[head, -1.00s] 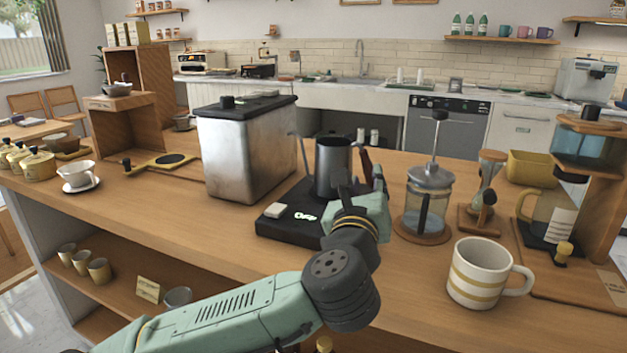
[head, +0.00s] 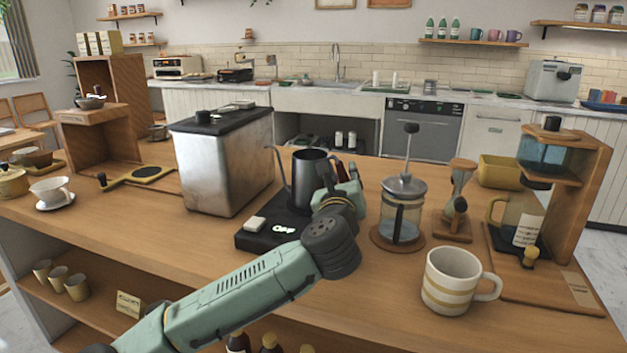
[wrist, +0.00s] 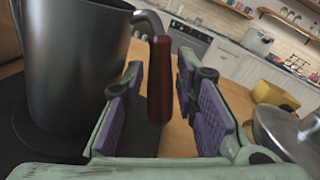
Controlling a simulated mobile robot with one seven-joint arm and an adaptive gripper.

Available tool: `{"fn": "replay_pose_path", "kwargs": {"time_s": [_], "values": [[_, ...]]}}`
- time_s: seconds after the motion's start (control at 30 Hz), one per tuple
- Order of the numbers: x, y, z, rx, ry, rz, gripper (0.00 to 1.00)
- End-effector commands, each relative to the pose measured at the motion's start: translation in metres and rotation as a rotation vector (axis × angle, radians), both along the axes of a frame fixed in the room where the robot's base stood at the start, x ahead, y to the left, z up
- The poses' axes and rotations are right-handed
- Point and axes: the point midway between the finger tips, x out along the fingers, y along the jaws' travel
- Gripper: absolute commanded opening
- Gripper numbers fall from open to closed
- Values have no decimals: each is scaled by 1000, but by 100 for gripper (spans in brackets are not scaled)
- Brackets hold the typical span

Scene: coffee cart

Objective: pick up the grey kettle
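My gripper (head: 348,180) is at the kettle's handle side. In the wrist view my gripper (wrist: 163,108) is open, with one purple-padded finger on each side of the handle. Gaps show between the handle and both fingers. The kettle body (wrist: 75,70) fills the left of the wrist view. My gripper partly hides the handle in the head view.
A metal box-like machine (head: 225,165) stands left of the kettle. A French press (head: 403,210) is close on the right, with an hourglass-shaped brewer (head: 457,200) beyond. A striped mug (head: 452,282) stands near the front edge. Open wood (head: 150,215) lies at front left.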

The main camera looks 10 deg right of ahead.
Motion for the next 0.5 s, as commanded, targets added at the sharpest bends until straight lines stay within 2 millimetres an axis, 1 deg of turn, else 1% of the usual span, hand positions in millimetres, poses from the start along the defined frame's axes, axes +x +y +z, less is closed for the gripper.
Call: {"fn": "replay_pose_path", "kwargs": {"time_s": [0.2,0.5], "values": [[1,0,0,0,0,-1,27],[0,0,0,0,-1,0,7]]}}
